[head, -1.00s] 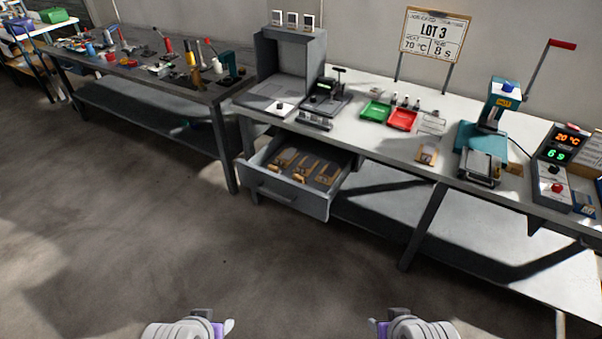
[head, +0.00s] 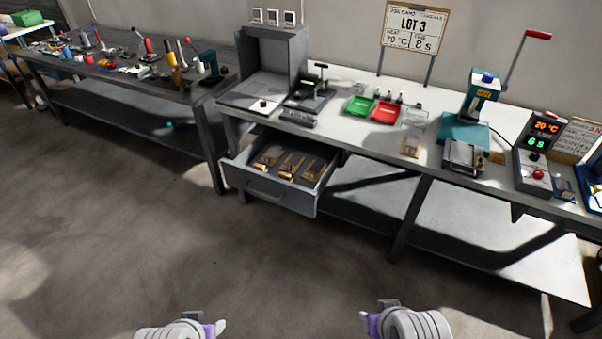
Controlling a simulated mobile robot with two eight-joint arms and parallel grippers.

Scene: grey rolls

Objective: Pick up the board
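Which thing is the board is not certain. A small tan board-like piece (head: 411,146) lies flat on the white-topped bench, in front of a clear tray. My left gripper (head: 219,328) and my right gripper (head: 366,325) show only in part at the bottom edge, over the floor, well apart from the bench. Their fingers are mostly hidden, and nothing shows in them.
An open drawer (head: 268,194) holding several tan pieces juts out below the bench. A teal lever press (head: 467,127), a red tray (head: 385,113), a green tray (head: 359,105) and a control box (head: 533,160) stand on top. Open floor (head: 280,265) lies in front.

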